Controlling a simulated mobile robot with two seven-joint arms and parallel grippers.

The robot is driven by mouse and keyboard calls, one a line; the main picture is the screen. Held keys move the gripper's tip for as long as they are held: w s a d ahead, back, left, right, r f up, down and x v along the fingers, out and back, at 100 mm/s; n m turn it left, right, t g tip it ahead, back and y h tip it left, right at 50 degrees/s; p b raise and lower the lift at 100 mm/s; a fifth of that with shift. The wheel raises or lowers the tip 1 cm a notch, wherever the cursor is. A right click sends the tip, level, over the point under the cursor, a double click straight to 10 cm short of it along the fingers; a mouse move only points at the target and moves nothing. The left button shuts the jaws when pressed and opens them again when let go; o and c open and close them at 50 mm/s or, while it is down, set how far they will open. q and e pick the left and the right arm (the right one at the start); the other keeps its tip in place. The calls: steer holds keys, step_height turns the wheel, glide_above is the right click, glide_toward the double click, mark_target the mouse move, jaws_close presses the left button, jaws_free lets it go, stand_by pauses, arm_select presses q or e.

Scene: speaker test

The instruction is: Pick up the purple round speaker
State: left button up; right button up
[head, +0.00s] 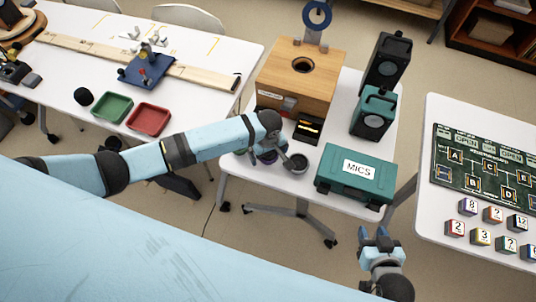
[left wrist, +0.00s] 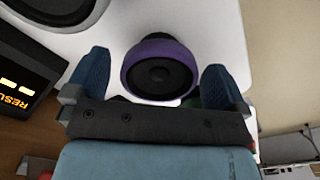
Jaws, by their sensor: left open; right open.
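The purple round speaker (left wrist: 160,52) has a dark cone and a purple rim. In the left wrist view it lies between the two blue fingers of my left gripper (left wrist: 158,85), with a gap on each side. My left gripper is open and does not hold it. In the head view the purple speaker (head: 267,160) is on the middle white table near its front left edge, mostly hidden under my left wrist. My right gripper (head: 374,236) is open and empty, in front of the table at the lower right.
A grey round speaker (head: 299,164) stands close beside the purple one. A small lit display (head: 308,130), a wooden box (head: 298,75), a green MICS case (head: 357,178) and two upright speakers (head: 373,112) (head: 388,62) share the table. Side tables stand left and right.

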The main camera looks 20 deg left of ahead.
arm_select(q)
steer(key=shift+f, duration=0.15)
steer(key=c, duration=1.1)
steer(key=shift+c, duration=0.3)
steer(key=shift+r, duration=0.2)
